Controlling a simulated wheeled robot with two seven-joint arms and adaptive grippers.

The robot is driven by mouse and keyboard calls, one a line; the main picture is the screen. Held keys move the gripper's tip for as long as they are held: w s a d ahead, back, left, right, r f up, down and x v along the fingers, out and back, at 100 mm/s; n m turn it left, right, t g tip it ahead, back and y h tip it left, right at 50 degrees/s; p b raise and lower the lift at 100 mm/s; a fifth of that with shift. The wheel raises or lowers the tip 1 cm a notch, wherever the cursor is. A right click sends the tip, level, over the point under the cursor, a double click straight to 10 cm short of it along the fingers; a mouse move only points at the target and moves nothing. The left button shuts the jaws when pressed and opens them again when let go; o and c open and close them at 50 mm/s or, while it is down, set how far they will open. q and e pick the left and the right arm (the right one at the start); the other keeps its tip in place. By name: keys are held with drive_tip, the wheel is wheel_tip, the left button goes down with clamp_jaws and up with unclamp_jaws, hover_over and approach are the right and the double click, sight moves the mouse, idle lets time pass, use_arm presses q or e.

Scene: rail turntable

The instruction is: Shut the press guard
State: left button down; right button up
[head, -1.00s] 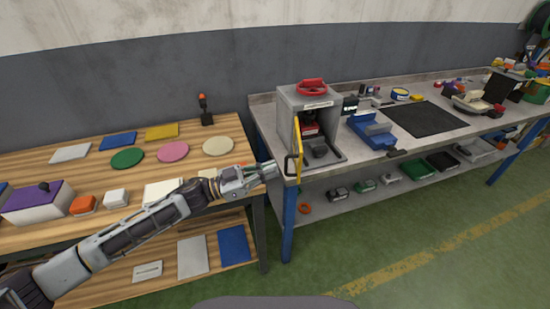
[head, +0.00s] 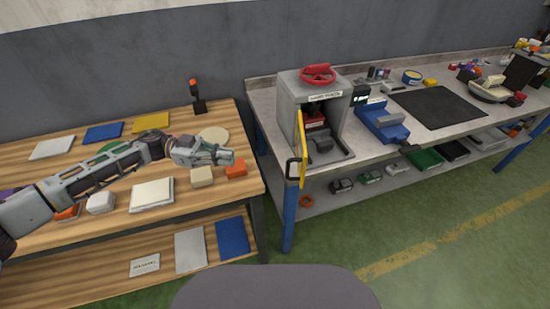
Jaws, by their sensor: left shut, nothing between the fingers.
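The press (head: 290,108) is a grey box with a red handwheel (head: 318,74) on top, at the left end of the grey workbench. Its yellow-edged guard (head: 302,145) stands open, swung out toward me from the left side of the front. The press opening is uncovered and a dark block shows inside. My left gripper (head: 231,157) is shut and empty, above the wooden bench, to the left of the guard and apart from it. My right gripper is not in view.
The wooden bench holds an orange block (head: 236,170), a beige block (head: 202,177) and several coloured plates. A blue vise (head: 383,122) stands right of the press, beside a black mat (head: 438,107). Green floor is free in front.

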use_arm(q)
drive_tip(key=s+d+p, duration=0.2)
drive_tip(key=s+d, duration=0.1)
drive_tip(key=d, duration=1)
drive_tip(key=shift+d, duration=0.4)
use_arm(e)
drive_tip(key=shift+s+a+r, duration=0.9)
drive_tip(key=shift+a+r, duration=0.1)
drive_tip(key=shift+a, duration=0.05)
use_arm(q)
drive_tip(key=shift+f, duration=0.1)
